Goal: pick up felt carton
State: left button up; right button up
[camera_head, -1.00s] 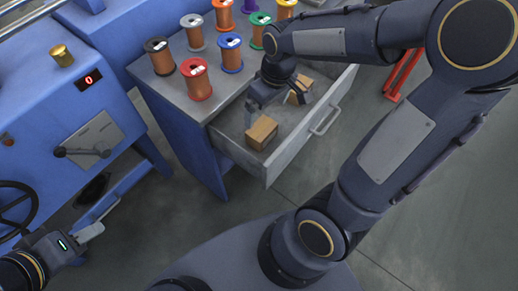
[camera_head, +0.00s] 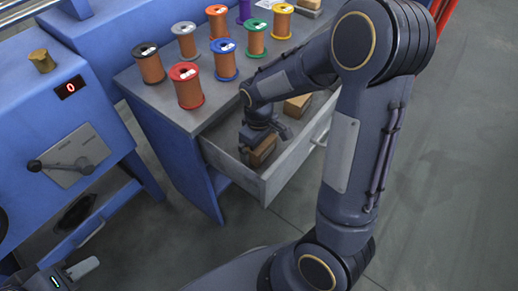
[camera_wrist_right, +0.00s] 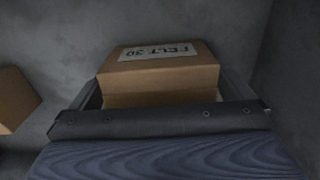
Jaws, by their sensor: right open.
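The felt carton (camera_wrist_right: 160,68), a brown box with a label reading "FELT 30", lies in the open drawer (camera_head: 283,172). In the head view the carton (camera_head: 261,154) is partly covered by my right gripper (camera_head: 262,143). My right gripper is open and low over it; in the right wrist view its fingers (camera_wrist_right: 165,92) stand on either side of the carton. Contact cannot be told. My left gripper (camera_head: 82,268) is at the lower left, far from the drawer, only partly in view, and its jaw state is unclear.
A second carton (camera_head: 297,106) lies further back in the drawer, and shows at the left in the right wrist view (camera_wrist_right: 16,100). Drawer walls stand close around. Several wire spools, including a red one (camera_head: 187,87), stand on the cabinet top. A blue machine (camera_head: 75,130) is left.

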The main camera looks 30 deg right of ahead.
jog(key=shift+r, duration=0.1)
jog(key=c, duration=0.9)
